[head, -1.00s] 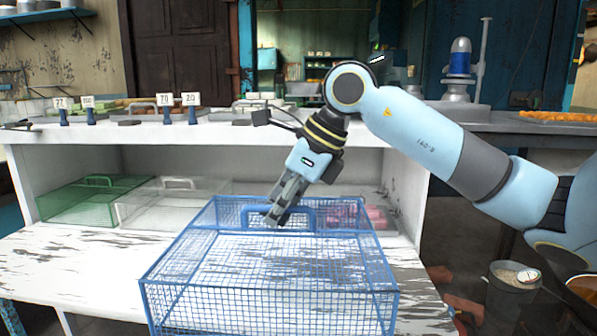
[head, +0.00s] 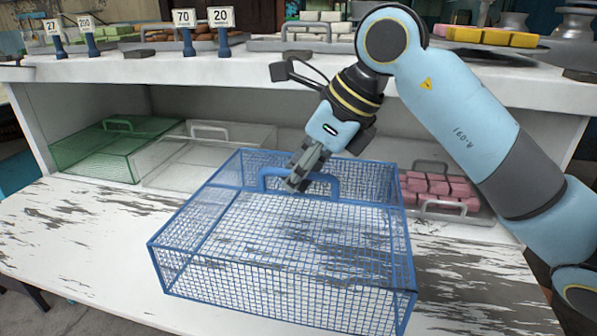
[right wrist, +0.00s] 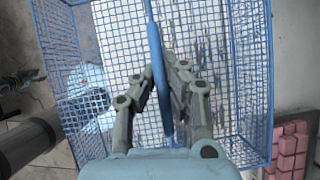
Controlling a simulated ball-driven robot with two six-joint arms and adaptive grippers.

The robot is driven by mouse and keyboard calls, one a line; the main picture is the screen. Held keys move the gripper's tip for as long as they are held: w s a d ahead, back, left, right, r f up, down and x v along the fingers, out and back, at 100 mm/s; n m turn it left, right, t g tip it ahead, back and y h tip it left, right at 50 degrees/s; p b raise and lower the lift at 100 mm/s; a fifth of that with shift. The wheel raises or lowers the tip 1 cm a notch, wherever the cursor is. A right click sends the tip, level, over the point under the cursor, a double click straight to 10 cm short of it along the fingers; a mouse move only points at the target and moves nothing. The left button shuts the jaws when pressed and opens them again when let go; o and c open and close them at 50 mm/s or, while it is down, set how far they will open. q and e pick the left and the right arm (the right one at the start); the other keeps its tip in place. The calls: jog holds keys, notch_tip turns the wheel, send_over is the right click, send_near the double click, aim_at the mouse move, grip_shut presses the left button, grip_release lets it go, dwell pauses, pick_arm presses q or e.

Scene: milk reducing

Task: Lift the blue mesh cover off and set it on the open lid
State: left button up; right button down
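The blue mesh cover (head: 285,265) is an open-bottomed wire box with a blue handle (head: 325,180) on its top. It is out in front of the pink blocks, above or on the scratched white board (head: 70,230), which looks like the open lid; I cannot tell whether it touches. My right gripper (head: 294,188) is shut on the handle. In the right wrist view its fingers (right wrist: 163,80) lie on both sides of the handle (right wrist: 160,85), and the mesh (right wrist: 230,60) spreads below. My left gripper is not in view.
Pink blocks (head: 440,190) sit on an uncovered tray at right under the shelf. A green mesh cover (head: 90,150) and a pale one (head: 190,165) stand at left. The upper shelf (head: 120,75) holds number tags and trays of blocks. The board's left part is bare.

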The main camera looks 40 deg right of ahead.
notch_tip(320, 180, down, 2)
jog(key=shift+s+f+b, duration=0.1)
jog(key=shift+f+b, duration=0.05)
jog(key=shift+b, duration=0.6)
pick_arm(q)
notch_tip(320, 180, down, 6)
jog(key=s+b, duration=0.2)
jog(key=b, duration=0.2)
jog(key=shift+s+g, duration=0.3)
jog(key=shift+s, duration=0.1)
pick_arm(e)
jog(key=shift+f, duration=2.95)
pick_arm(q)
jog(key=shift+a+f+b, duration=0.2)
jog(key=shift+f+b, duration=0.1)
jog(key=shift+b, duration=0.15)
pick_arm(e)
jog(key=shift+f, duration=0.25)
jog(key=c, duration=1.4)
grip_release()
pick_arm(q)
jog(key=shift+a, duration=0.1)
pick_arm(e)
jog(key=shift+r, duration=0.1)
